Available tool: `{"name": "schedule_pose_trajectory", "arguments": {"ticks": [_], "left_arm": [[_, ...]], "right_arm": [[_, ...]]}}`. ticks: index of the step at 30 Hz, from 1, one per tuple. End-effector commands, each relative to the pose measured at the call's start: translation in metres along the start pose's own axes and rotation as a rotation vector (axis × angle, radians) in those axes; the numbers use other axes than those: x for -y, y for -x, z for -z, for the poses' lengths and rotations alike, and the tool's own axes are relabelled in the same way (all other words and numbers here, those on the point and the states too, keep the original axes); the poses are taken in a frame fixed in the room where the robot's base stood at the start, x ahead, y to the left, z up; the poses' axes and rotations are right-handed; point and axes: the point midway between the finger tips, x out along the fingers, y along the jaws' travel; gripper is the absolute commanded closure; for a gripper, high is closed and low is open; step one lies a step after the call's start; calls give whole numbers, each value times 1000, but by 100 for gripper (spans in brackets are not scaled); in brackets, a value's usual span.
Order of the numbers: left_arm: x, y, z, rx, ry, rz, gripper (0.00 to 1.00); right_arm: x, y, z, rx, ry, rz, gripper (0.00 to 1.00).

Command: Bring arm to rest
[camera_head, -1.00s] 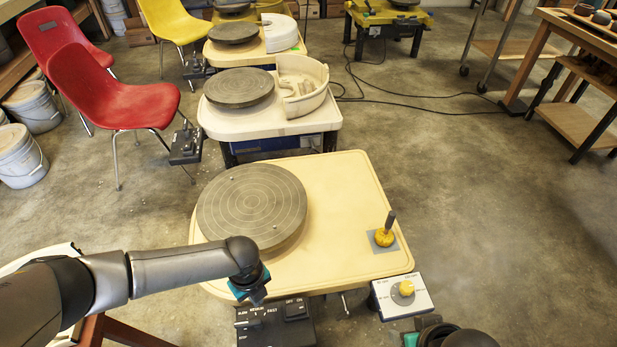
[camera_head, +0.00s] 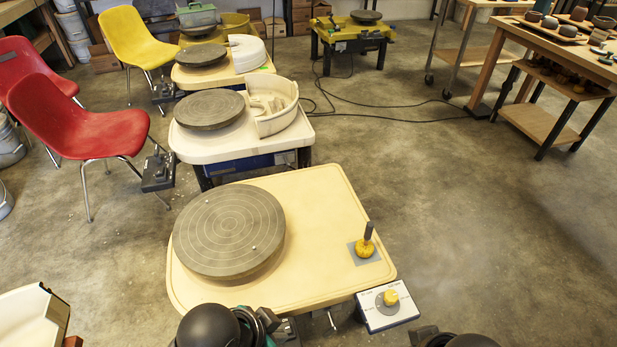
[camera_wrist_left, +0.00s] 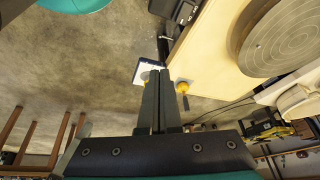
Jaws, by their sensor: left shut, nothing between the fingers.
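My left gripper (camera_wrist_left: 159,75) is shut and empty; its two dark fingers lie together in the left wrist view. In the head view the left wrist and gripper (camera_head: 266,322) show at the bottom edge, dark with a teal part, by the front of the nearest wheel table (camera_head: 325,205). The fingertips are hard to make out there. A dark part of my right arm (camera_head: 465,341) shows at the bottom, right of centre. Its gripper fingers are out of the picture.
The nearest table bears a round grey wheel head (camera_head: 228,232) and a yellow knob with a dark handle (camera_head: 365,244). A control box (camera_head: 388,305) sits at its front right corner. Red chairs (camera_head: 85,125) stand left. Open concrete floor (camera_head: 470,220) lies right.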

Motion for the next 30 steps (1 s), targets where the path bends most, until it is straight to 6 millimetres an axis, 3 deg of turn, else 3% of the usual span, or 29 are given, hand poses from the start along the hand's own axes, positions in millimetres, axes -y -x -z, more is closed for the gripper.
{"name": "schedule_pose_trajectory", "arguments": {"ticks": [6, 14, 23, 30], "left_arm": [[23, 34, -42, 49, 337, 112, 100], [41, 67, -93, 112, 636, 244, 100], [50, 17, -101, 125, 616, 235, 100], [54, -37, -122, 146, 610, 231, 100]], "right_arm": [[-1, 6, -2, 9, -1, -1, 50], [-1, 9, -4, 20, -1, -3, 50], [-2, -42, -8, 35, 4, -5, 50], [-5, -97, -22, 54, 10, -9, 50]]}}
